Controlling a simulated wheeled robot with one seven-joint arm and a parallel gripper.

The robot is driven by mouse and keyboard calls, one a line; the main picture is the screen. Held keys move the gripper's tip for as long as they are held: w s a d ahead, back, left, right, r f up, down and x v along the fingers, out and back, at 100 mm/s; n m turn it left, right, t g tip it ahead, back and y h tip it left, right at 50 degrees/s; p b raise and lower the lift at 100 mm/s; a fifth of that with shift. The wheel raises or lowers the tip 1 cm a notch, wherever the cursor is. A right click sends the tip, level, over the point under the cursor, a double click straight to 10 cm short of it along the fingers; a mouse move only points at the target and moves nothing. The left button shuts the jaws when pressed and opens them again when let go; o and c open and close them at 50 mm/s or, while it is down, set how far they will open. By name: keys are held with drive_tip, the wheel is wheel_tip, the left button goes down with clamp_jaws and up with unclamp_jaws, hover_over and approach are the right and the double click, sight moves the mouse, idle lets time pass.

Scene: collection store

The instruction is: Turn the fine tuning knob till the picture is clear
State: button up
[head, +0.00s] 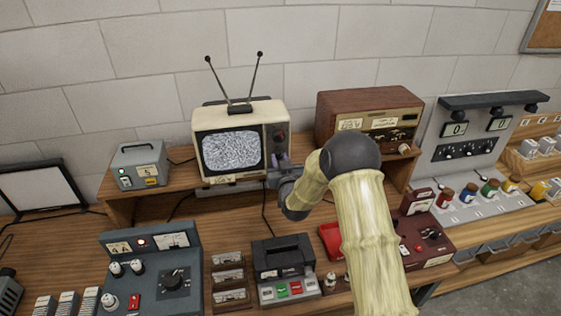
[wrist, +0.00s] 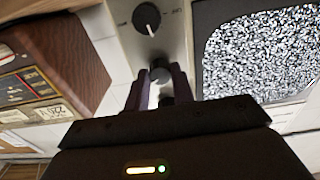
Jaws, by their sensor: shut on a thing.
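The television (head: 270,108) is a cream set with a two-pronged aerial, on the raised shelf. Its screen (head: 232,150) shows grey static; the static also fills the screen in the wrist view (wrist: 255,50). A larger round dark knob (wrist: 147,18) with a white pointer mark is on the panel beside the screen. My gripper (wrist: 160,82) is at a smaller dark knob (wrist: 159,68) on the same panel, with one finger on each side, shut on it. The fingers hide much of this knob. In the head view my gripper (head: 281,166) is at the set's lower right front.
A brown wooden radio-like box (head: 335,105) stands right of the television, close to my arm. A small grey box (head: 138,165) stands to the left. Several control boxes, including a black one (head: 281,252), fill the lower bench in front.

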drive_tip(key=shift+f+n+b, duration=0.15)
drive_tip(key=shift+n+b, duration=0.15)
drive_tip(key=shift+b, duration=0.25)
drive_tip(key=n+b, duration=0.2)
drive_tip(key=b, duration=0.2)
drive_tip(key=shift+f+n+b, duration=0.15)
drive_tip(key=shift+n+b, duration=0.15)
drive_tip(key=n+b, duration=0.4)
drive_tip(key=b, duration=0.2)
drive_tip(key=n+b, duration=0.4)
drive_tip(key=b, duration=0.2)
drive_tip(key=shift+n, duration=0.4)
drive_tip(key=n+b, duration=0.2)
drive_tip(key=b, duration=0.1)
drive_tip(key=shift+r+n, duration=0.3)
drive_tip(key=shift+n, duration=0.1)
drive_tip(key=shift+r+n+b, duration=0.15)
drive_tip(key=shift+n+b, duration=0.15)
drive_tip(key=shift+n, duration=0.2)
